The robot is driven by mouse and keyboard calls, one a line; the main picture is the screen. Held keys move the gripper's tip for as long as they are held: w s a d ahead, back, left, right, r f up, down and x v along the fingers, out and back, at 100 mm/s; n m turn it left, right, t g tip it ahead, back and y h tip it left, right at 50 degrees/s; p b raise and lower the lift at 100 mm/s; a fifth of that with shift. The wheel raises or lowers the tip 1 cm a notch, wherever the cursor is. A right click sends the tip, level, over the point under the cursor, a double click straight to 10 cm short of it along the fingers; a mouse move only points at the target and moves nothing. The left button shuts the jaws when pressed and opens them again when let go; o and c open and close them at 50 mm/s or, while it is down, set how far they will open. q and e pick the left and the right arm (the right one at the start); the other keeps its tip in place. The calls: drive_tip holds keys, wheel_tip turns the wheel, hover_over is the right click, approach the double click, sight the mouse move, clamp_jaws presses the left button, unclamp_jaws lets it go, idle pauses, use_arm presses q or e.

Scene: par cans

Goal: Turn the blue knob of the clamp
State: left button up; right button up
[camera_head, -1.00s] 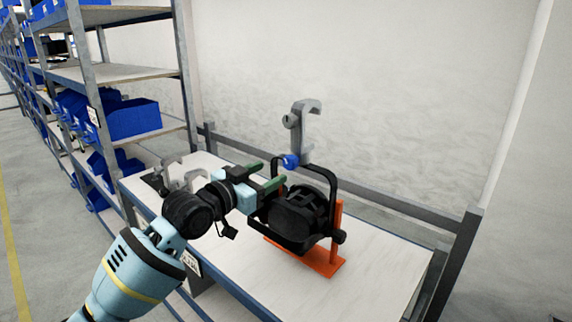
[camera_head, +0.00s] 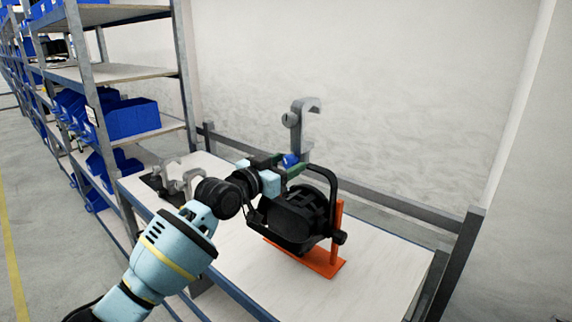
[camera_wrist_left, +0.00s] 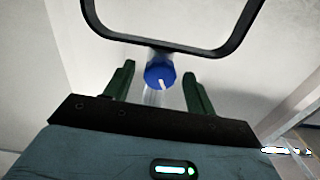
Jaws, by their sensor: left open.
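The grey hook clamp (camera_head: 304,125) stands upright on top of the black par can's yoke. Its blue knob (camera_head: 290,160) is at the clamp's lower end. In the left wrist view the blue knob (camera_wrist_left: 159,74) shows a white mark and lies between the two green fingers. My left gripper (camera_head: 287,167) is open around the knob, with a gap on each side in the wrist view (camera_wrist_left: 157,85). The black par can (camera_head: 300,214) rests on an orange stand (camera_head: 318,262) on the table. My right gripper is not in view.
The white table (camera_head: 370,275) has free room right of the stand. More grey clamps (camera_head: 180,176) lie at its left end. A shelf rack with blue bins (camera_head: 132,118) stands at the left. A dark rail and wall are behind.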

use_arm(q)
drive_tip(key=shift+w+d, duration=0.15)
drive_tip(key=shift+w, duration=0.05)
drive_tip(key=c, duration=1)
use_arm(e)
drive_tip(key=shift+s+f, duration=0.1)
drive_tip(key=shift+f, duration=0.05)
use_arm(q)
drive_tip(key=shift+r+n, duration=0.1)
drive_tip(key=shift+n, duration=0.3)
